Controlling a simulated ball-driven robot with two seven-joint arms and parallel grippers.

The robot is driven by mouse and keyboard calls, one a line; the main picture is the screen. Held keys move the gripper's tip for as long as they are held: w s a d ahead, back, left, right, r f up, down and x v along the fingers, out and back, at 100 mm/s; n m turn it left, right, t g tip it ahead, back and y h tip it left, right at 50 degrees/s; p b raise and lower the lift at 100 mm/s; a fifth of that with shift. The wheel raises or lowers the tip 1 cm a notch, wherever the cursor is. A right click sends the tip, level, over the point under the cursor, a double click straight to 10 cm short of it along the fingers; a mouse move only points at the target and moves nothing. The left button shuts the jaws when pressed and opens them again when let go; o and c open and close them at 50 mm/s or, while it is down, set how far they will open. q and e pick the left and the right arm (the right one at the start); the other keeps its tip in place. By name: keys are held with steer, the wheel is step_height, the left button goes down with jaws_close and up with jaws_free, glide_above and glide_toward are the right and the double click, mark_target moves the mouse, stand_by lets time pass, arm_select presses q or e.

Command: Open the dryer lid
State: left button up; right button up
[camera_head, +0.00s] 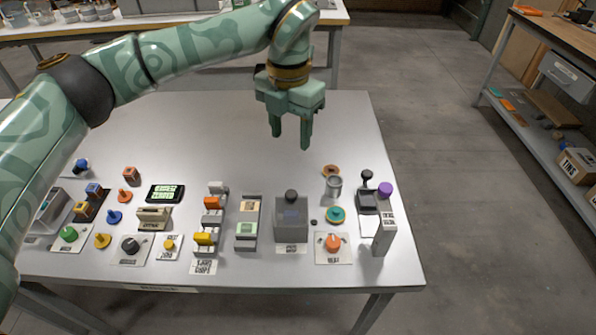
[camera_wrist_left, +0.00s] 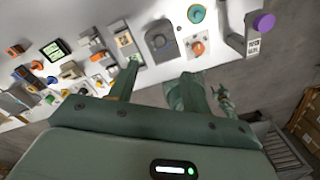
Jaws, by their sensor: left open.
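A grey box-shaped unit (camera_head: 291,217) with a round black knob on top (camera_head: 291,196) stands near the front right of the table. I take it for the dryer, but its label is too small to read. Its top looks closed. The same unit shows beyond my fingers in the left wrist view (camera_wrist_left: 161,44). My left gripper (camera_head: 291,141) is open and empty, pointing down behind this unit and apart from it. Its two fingers also show in the left wrist view (camera_wrist_left: 157,84).
The table's rear (camera_head: 210,135) is clear.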

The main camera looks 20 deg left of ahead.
arm_select(q)
steer(key=b, duration=0.1)
glide_toward(291, 193)
step_height(291, 193, down, 8)
steer(key=b, duration=0.3)
steer(key=shift+f, duration=0.3)
arm_select(e)
steer(key=shift+g, duration=0.4)
steer(key=s+f, duration=0.3)
steer(key=shift+s+f, duration=0.4)
steer(key=shift+s, duration=0.15)
